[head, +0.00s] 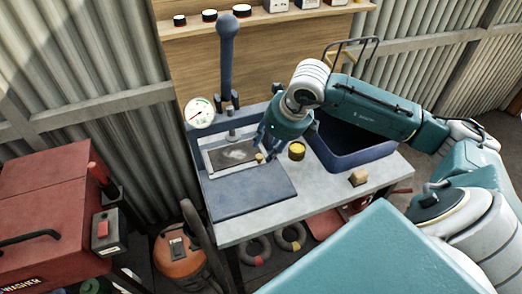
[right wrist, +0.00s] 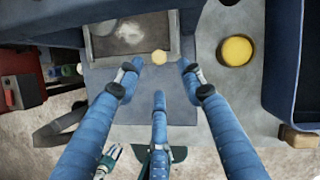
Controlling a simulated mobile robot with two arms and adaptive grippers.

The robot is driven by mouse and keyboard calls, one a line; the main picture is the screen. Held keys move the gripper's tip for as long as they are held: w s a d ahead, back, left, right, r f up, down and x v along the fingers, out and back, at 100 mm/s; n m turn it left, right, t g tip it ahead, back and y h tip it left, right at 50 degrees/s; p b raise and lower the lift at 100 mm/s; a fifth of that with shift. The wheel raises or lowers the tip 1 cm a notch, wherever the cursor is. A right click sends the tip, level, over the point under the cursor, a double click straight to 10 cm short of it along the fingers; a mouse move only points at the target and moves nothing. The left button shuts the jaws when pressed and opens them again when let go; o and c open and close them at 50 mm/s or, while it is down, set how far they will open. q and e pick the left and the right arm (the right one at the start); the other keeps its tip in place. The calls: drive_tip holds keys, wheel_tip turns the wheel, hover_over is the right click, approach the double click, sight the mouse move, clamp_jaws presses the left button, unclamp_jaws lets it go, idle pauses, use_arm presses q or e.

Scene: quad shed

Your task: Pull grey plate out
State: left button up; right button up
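The grey plate (head: 232,154) lies flat in the blue press on the table, with a pale smear on its dark face and a light rim. A yellow knob (head: 259,157) sits at its front right corner. In the right wrist view the plate (right wrist: 105,45) is at the top, with the knob (right wrist: 159,57) at its near edge. My right gripper (head: 271,152) is just above and beside the knob. Its blue fingers (right wrist: 158,72) are spread, with the knob ahead between the two outer tips and nothing held.
A blue-grey slab (head: 250,193) lies in front of the plate. A yellow round tin (head: 297,151), a deep blue bin (head: 350,160) and a small wooden block (head: 358,178) are to the right. The press lever (head: 226,60) and gauge (head: 199,112) stand behind.

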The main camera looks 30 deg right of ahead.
sight(260, 156)
drive_tip(key=x, duration=0.2)
drive_tip(key=p+x, duration=0.1)
drive_tip(key=x, duration=0.2)
drive_tip(key=shift+w, duration=0.25)
drive_tip(key=shift+w+a+f, duration=0.1)
drive_tip(key=shift+w+f, duration=0.05)
drive_tip(key=shift+f, duration=0.55)
drive_tip(key=shift+c, duration=0.5)
clamp_jaws()
